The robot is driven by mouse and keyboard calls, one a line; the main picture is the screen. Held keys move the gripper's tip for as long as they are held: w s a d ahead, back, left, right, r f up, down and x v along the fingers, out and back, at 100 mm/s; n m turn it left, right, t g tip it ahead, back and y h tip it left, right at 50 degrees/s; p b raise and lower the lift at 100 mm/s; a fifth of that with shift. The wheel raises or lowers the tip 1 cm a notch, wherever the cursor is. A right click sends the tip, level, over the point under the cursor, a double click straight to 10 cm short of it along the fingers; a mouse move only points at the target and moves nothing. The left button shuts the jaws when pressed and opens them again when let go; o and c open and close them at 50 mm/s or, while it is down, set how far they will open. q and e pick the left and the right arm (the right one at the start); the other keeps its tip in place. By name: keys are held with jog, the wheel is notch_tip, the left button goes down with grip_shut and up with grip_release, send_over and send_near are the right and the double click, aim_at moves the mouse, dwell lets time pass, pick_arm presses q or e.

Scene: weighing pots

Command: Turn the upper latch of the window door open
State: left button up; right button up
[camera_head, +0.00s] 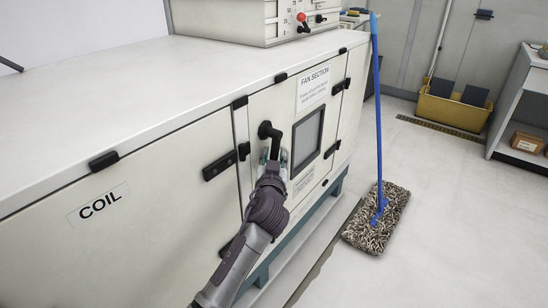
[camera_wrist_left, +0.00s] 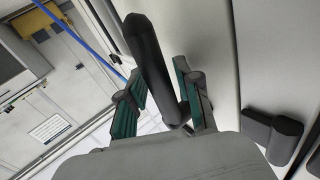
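The window door (camera_head: 262,105) is a pale panel in the side of the long cabinet, with a dark square window (camera_head: 307,141) and a FAN-SECTION sign. It looks closed. Its upper latch (camera_head: 268,130) is a black bent handle left of the window, its free arm pointing down. My left gripper (camera_head: 276,161) is at this arm's lower end. In the left wrist view the black latch (camera_wrist_left: 150,60) runs down between the two green-padded fingers (camera_wrist_left: 162,100), with small gaps seemingly on both sides. The gripper looks open around it. My right gripper is not in view.
A COIL panel (camera_head: 140,195) with a black handle (camera_head: 219,166) lies left of the door. A mop (camera_head: 378,110) with a blue pole stands beyond the cabinet's right end. A yellow bucket (camera_head: 452,108) is farther back. The floor (camera_head: 450,230) at right is clear.

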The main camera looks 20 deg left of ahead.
pick_arm(q)
grip_shut()
dwell(0.4)
